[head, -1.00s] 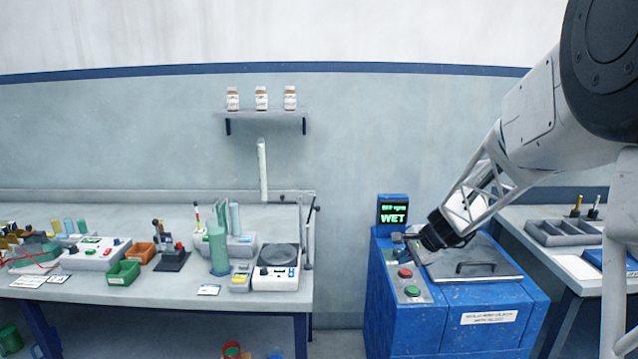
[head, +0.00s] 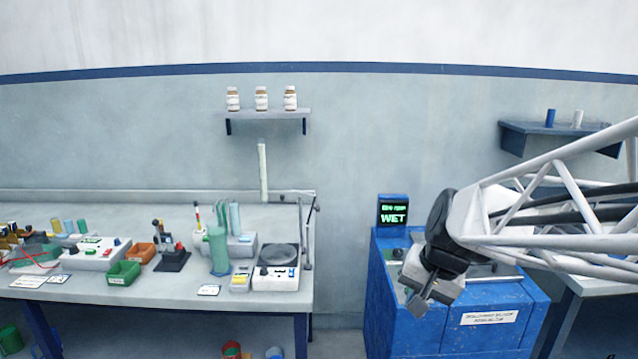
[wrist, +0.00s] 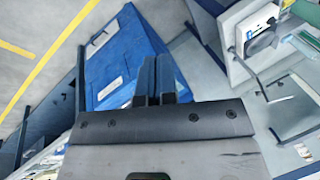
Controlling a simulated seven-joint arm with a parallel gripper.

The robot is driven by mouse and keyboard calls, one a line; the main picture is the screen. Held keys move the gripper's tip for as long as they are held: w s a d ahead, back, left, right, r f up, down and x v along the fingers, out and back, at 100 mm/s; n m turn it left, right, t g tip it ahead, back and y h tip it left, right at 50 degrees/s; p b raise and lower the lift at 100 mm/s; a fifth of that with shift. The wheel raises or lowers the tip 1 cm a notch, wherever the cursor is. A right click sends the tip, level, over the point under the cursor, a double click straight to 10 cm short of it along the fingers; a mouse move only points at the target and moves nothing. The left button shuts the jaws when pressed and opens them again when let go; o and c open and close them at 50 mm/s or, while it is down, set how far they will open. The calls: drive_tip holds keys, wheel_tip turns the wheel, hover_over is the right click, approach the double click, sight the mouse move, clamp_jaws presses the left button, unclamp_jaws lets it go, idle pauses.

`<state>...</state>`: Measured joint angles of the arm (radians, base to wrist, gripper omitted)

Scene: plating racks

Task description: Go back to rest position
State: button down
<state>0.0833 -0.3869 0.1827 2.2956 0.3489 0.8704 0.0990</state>
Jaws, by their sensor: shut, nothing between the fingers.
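My gripper (head: 420,298) is in front of the blue machine (head: 400,335) in the head view, pointing down and to the left. Its fingers are together with nothing between them. In the wrist view the two dark fingers (wrist: 155,80) lie side by side, with the blue machine (wrist: 120,55) beyond them to the left. The machine's small screen (head: 393,212) reads WET in green. My gripper and arm cover much of the machine's top, including its lid and buttons.
A long bench (head: 190,302) at left holds a round-topped hotplate (head: 278,260), a green tray (head: 124,272) and several small tools. A shelf (head: 265,112) with three jars hangs above. A dark shelf (head: 520,140) is on the right wall, behind my arm.

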drive_tip(key=s+d+n+h, duration=0.1)
drive_tip(key=s+n+h, duration=0.2)
drive_tip(key=s, duration=1.3)
drive_tip(key=shift+f+n, duration=0.15)
drive_tip(key=shift+n, duration=0.45)
